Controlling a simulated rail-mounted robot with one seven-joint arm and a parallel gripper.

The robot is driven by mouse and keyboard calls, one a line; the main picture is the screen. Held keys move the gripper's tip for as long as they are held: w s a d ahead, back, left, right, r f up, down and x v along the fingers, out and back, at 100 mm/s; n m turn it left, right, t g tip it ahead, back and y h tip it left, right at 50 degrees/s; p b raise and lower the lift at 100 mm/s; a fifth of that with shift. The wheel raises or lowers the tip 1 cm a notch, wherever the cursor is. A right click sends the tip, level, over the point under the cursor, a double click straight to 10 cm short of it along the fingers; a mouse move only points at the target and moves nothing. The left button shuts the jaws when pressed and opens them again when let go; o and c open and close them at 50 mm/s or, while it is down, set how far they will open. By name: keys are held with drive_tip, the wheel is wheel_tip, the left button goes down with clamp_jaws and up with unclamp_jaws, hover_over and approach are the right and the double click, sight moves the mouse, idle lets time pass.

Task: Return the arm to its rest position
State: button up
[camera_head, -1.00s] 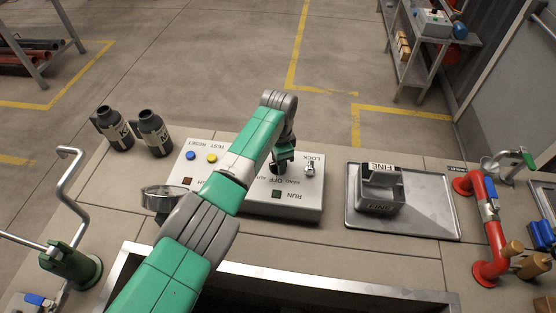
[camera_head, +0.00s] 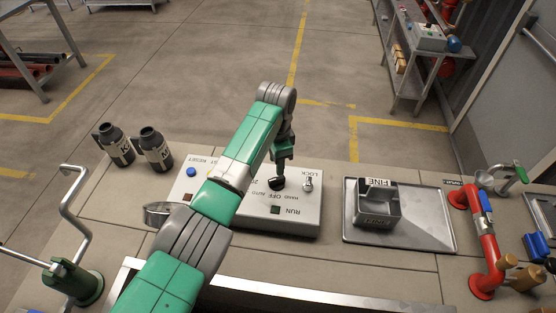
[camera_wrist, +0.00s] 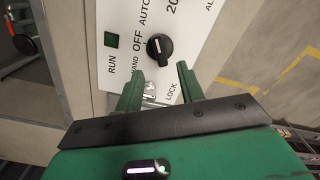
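My arm reaches from the lower left over the grey control panel (camera_head: 255,222). My gripper (camera_head: 282,157) points down just above the panel's black rotary knob (camera_head: 277,183). In the wrist view the two green fingers of my gripper (camera_wrist: 158,84) stand apart with nothing held between them. The knob (camera_wrist: 159,48) shows beyond the fingertips, apart from them, near the HAND, OFF and AUTO labels. The silver key switch (camera_head: 308,184) marked LOCK is right of the knob. In the wrist view it is partly visible between the fingers. My forearm hides part of the panel's left side.
Two dark canisters (camera_head: 155,148) stand left of the panel. A bent metal crank (camera_head: 75,215) rises at the far left. The air above the bench is open.

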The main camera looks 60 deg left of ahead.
idle(0.3)
drive_tip(key=w+d+r+m+t+y, duration=0.1)
drive_tip(key=w+d+r+t, duration=0.3)
drive_tip(key=w+d, duration=0.5)
drive_tip(key=w+d+r+t+y, duration=0.1)
drive_tip(key=w+d+r+t, duration=0.2)
drive_tip(key=w+d+r, duration=0.6)
drive_tip(key=w+d+r+t, duration=0.5)
drive_tip(key=d+r+t, duration=0.2)
drive_tip(key=d+r, duration=0.65)
drive_tip(key=s+d+r+t+h, duration=0.1)
drive_tip(key=s+d+r+t, duration=0.65)
drive_tip(key=d+r, duration=0.6)
drive_tip(key=s+d+r+n+t+h, duration=0.1)
drive_tip(key=s+d+r+t, duration=0.2)
drive_tip(key=s, duration=0.5)
drive_tip(key=s+d+r+n+t, duration=0.1)
drive_tip(key=s+d+r, duration=0.1)
drive_tip(key=s+r, duration=0.5)
wheel_tip(320, 180, up, 27)
drive_tip(key=p, duration=2.8)
drive_tip(key=shift+s+a, duration=0.2)
